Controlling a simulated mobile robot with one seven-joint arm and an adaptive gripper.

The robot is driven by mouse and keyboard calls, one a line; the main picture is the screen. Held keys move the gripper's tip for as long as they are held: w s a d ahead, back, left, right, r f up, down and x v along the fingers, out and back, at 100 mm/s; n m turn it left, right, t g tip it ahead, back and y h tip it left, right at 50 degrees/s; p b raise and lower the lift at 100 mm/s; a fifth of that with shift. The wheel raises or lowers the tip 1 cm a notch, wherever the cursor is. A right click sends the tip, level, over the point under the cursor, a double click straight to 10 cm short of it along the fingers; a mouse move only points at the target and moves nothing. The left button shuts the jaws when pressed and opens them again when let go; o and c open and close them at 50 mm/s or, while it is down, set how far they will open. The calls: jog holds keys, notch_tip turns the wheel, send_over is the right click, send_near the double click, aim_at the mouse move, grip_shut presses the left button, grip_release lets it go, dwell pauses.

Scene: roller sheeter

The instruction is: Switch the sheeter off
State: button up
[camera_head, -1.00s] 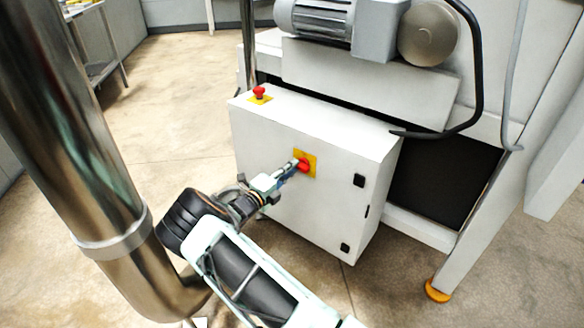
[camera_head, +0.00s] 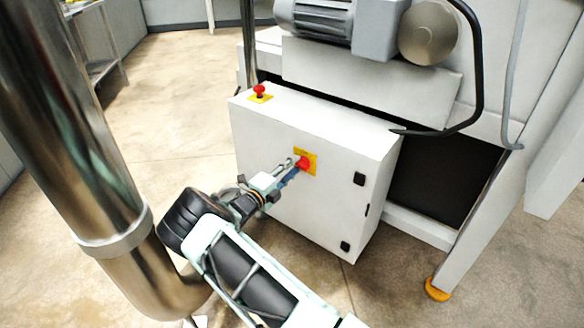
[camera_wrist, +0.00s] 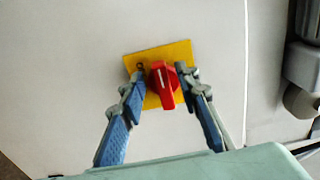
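The red rotary switch (camera_head: 303,163) sits on a yellow plate on the front of the sheeter's white control box (camera_head: 275,205). In the wrist view the red knob (camera_wrist: 165,88) stands on its yellow plate (camera_wrist: 178,55), its handle pointing down, slightly tilted, with a pale mark near its upper end. My gripper (camera_head: 288,172) is in front of the switch. In the wrist view its two fingers (camera_wrist: 163,90) are spread, one on each side of the knob. A gap shows on both sides, so it does not grip the knob.
A red mushroom button (camera_head: 259,90) on a yellow plate stands on top of the box. The sheeter's motor (camera_head: 320,18) and a black cable (camera_head: 472,70) are above. A thick metal post (camera_head: 75,130) stands at the left. The floor left of the box is clear.

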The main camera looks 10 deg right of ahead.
jog(key=shift+a, duration=0.1)
jog(key=v, duration=1.2)
jog(key=shift+r, duration=0.2)
dwell(0.3)
